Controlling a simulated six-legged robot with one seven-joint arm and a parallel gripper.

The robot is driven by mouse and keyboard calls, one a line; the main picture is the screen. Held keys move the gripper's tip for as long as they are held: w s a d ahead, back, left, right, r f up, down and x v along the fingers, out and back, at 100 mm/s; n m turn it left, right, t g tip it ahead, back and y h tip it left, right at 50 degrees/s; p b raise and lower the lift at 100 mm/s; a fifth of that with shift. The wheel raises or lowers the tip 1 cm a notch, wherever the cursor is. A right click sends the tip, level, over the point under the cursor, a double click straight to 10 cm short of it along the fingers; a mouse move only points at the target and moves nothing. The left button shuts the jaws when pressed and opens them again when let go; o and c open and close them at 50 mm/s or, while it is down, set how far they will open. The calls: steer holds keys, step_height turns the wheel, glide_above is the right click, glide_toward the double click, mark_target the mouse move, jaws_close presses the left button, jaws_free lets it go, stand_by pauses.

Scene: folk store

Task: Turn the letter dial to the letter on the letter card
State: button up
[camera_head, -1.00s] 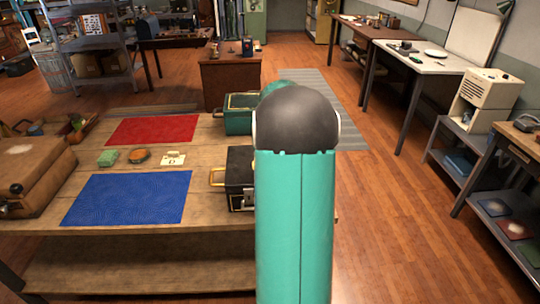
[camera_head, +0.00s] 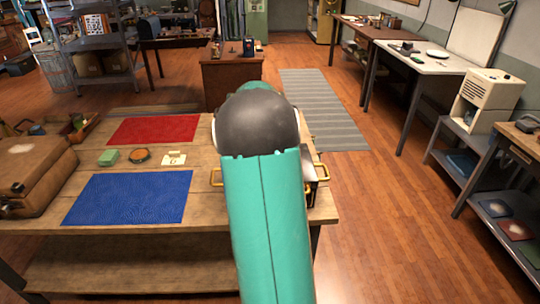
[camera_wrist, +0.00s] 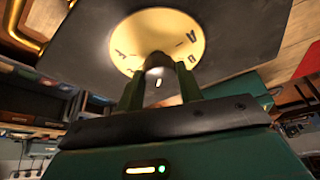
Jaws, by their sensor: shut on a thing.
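The letter dial (camera_wrist: 150,22) is a round cream-yellow plate with dark letters on a black box face (camera_wrist: 225,30), seen close in the wrist view. An A and a B show near its right edge; other letters are hard to read. My gripper (camera_wrist: 158,66) is shut on the dial's small dark knob, one finger on each side. In the head view my arm hides the dial and most of the black box (camera_head: 311,172); its brass handles show on either side.
Open floor and a grey striped rug (camera_head: 325,110) lie to the right.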

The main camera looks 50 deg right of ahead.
steer(key=o, duration=1)
steer(key=shift+r, duration=0.1)
steer(key=v, duration=1.3)
steer(key=shift+r, duration=0.3)
steer(key=shift+s+a, duration=0.1)
